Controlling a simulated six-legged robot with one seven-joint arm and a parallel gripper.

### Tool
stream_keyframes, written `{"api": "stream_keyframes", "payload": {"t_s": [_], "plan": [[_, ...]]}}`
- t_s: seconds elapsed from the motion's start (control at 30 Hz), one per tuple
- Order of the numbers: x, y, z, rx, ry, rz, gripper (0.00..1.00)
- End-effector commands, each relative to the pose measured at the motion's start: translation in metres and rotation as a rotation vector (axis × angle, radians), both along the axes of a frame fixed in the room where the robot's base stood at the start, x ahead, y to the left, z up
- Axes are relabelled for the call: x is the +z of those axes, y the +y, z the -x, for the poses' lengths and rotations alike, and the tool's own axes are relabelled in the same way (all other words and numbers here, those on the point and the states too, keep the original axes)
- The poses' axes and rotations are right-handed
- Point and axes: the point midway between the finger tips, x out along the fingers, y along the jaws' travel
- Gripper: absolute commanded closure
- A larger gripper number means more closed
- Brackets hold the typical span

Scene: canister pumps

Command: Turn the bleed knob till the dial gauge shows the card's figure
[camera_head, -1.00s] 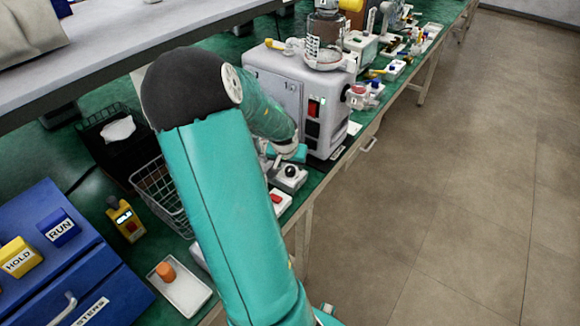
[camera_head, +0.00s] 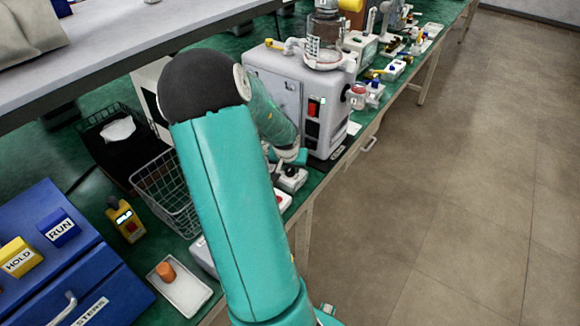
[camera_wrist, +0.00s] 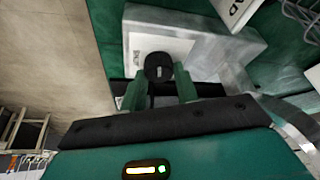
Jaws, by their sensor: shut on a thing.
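The black round knob (camera_wrist: 159,67) has a pale mark and sits on a light grey box (camera_wrist: 205,48) with a printed white label. My gripper (camera_wrist: 160,88) has its two green fingers on either side of the knob and is shut on it. In the head view the knob (camera_head: 291,171) shows on its small box at the bench edge, and the gripper is largely hidden behind my arm. I cannot make out a dial gauge face or the card's figure in either view.
A large grey pump housing (camera_head: 298,95) with a red switch stands just behind. A wire basket (camera_head: 165,190), a yellow handheld device (camera_head: 126,220) and a white tray (camera_head: 184,292) with an orange piece lie to the left. Open floor lies right of the bench.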

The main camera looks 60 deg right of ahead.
Motion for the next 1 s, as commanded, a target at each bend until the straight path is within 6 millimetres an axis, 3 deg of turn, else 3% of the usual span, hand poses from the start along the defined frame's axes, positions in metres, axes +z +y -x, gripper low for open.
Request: {"api": "stream_keyframes", "payload": {"t_s": [0.4,0.73,0.77,0.87,1.0], "plan": [[0.0001,-0.0001,0.0012,0.158,0.0,-0.001,0.92],[0.0002,0.0,0.0007,0.169,0.001,0.0,0.93],[0.0002,0.0,0.0007,0.169,0.001,0.0,0.68],[0.0002,0.0,0.0007,0.169,0.001,0.0,0.48],[0.0003,0.0,0.0006,0.168,0.0,0.0,0.48]]}}
